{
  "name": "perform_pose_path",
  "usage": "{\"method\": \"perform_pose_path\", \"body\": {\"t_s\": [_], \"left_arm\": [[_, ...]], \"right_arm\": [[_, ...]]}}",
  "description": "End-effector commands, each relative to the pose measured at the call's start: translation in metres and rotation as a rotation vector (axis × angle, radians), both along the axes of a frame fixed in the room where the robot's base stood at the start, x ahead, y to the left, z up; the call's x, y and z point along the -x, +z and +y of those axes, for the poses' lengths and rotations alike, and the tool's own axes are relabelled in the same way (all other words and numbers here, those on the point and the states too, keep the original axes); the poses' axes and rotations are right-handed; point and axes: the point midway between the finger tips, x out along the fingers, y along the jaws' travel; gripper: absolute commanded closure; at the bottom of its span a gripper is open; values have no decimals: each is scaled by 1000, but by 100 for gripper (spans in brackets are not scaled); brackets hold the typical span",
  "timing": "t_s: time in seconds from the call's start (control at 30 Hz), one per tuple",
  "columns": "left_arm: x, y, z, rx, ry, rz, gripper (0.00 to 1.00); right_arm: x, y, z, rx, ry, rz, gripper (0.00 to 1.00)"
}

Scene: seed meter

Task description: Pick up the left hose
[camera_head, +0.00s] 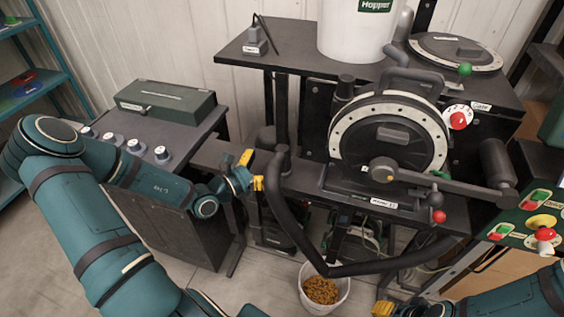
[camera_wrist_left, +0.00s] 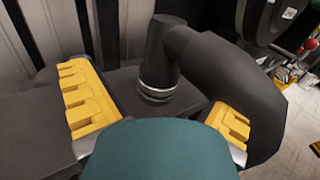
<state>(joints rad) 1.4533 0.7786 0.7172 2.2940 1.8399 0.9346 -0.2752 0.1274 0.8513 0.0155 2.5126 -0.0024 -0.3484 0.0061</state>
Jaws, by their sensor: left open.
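The left hose (camera_head: 285,218) is a thick black tube. It starts by the dark bench left of the round seed meter (camera_head: 390,138) and bends down and right over the bucket. In the left wrist view the hose (camera_wrist_left: 225,75) rises from a ringed metal collar (camera_wrist_left: 157,90), then bends right and down. My left gripper (camera_head: 252,171) is open, its yellow-padded fingers spread just left of the hose top. In the left wrist view the fingers stand either side of the collar, the right one close against the hose; contact is unclear. My right gripper (camera_head: 384,308) is partly visible at the bottom edge.
A white bucket of grain (camera_head: 321,290) stands on the floor below the hose. A dark cabinet with a green box (camera_head: 165,101) and several knobs stands left. A white hopper (camera_head: 357,30) is above, and a button panel (camera_head: 530,222) is at right.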

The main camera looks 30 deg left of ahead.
Motion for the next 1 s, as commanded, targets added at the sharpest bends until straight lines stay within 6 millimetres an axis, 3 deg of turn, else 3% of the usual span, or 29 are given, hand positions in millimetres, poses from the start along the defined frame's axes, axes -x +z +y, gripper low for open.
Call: {"method": "perform_pose_path", "body": {"t_s": [0.33,0.67,0.9,0.93,1.0], "left_arm": [[-40,-3,-19,0,-4,-2,0],[-46,-2,-21,-2,-2,-1,0],[-46,-2,-21,-1,-2,1,85],[-46,-2,-21,-1,-2,1,92],[-45,-3,-21,-1,-2,2,92]], "right_arm": [[-1,-13,0,0,0,-3,53],[-2,-13,0,1,0,-5,53],[-2,-14,0,1,-1,-5,53],[-2,-14,0,1,-1,-5,53],[-2,-14,0,1,-1,-5,53]]}}
